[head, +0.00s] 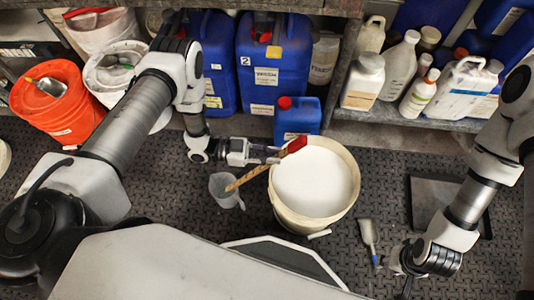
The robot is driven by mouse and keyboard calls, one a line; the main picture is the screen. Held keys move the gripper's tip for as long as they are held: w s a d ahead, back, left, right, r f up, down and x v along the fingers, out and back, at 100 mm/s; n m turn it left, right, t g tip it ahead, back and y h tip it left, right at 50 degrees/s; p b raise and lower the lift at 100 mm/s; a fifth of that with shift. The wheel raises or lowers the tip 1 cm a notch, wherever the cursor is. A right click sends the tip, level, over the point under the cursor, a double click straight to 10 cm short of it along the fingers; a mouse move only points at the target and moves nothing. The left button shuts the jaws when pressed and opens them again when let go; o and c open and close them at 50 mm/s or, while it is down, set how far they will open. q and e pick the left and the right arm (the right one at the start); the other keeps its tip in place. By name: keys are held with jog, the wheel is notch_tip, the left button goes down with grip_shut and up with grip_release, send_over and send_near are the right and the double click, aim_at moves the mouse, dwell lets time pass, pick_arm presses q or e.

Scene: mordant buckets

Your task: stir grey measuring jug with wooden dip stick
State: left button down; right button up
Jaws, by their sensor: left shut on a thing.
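The wooden dip stick (250,175) is a light brown stick with a red end (297,144). My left gripper (272,154) is shut on it near the red end, beside the rim of a large white bucket. The stick slants down to the left, and its lower end is at the mouth of the small grey measuring jug (226,193). The jug stands upright on the floor to the left of the bucket. I cannot tell how deep the tip is in the jug. My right gripper (402,270) is low at the lower right, with its fingers mostly hidden.
The large bucket (350,207) of white contents stands right of the jug. Blue canisters (272,85), an orange bucket (55,110) and shelved bottles (400,65) line the back. A small flat tool (368,232) and a dark tray (425,205) are at right.

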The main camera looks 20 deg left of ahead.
aim_at(298, 140)
pick_arm(q)
jog(key=d+r+p, duration=0.1)
jog(key=r+p, duration=0.1)
jog(key=d+r+p, duration=0.2)
jog(key=r, duration=0.1)
jog(key=w+d+r+p, duration=0.1)
jog(key=r, duration=0.2)
jog(key=shift+w+d+r+p, duration=0.1)
jog(key=shift+d+r+p, duration=0.15)
jog(key=shift+p, duration=0.15)
jog(key=shift+d+r+p, duration=0.3)
jog(key=shift+d+r, duration=0.05)
jog(key=shift+r, duration=0.05)
jog(key=shift+w, duration=0.1)
notch_tip(298, 140, up, 11)
jog(key=p, duration=0.9)
